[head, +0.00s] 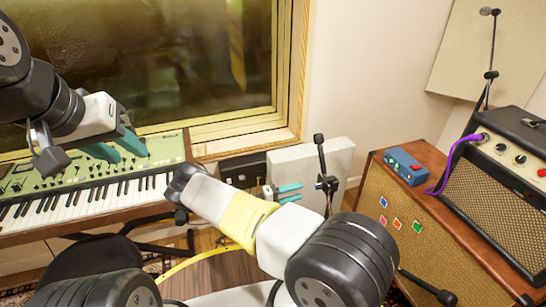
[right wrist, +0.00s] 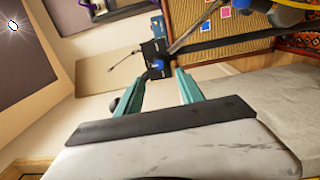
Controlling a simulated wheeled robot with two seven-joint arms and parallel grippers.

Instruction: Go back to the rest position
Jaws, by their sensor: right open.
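My left gripper (head: 131,153) hangs at the upper left of the head view, above the green keyboard. Its two teal fingers are spread apart with nothing between them. My right gripper (head: 300,191) is near the middle of the head view, partly hidden behind my right forearm. Its teal fingers point right and are apart and empty. In the right wrist view, both fingers of the right gripper (right wrist: 182,88) show, open, with a dark stand clamp (right wrist: 157,58) beyond them. I cannot tell how far the clamp is from the fingertips.
A green keyboard (head: 65,182) stands at left below a window (head: 150,60). At right, a brown cabinet (head: 440,250) carries a blue pedal (head: 404,167), a purple cable (head: 448,165) and a black amplifier (head: 505,190). A microphone stand (head: 321,160) rises near the right gripper.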

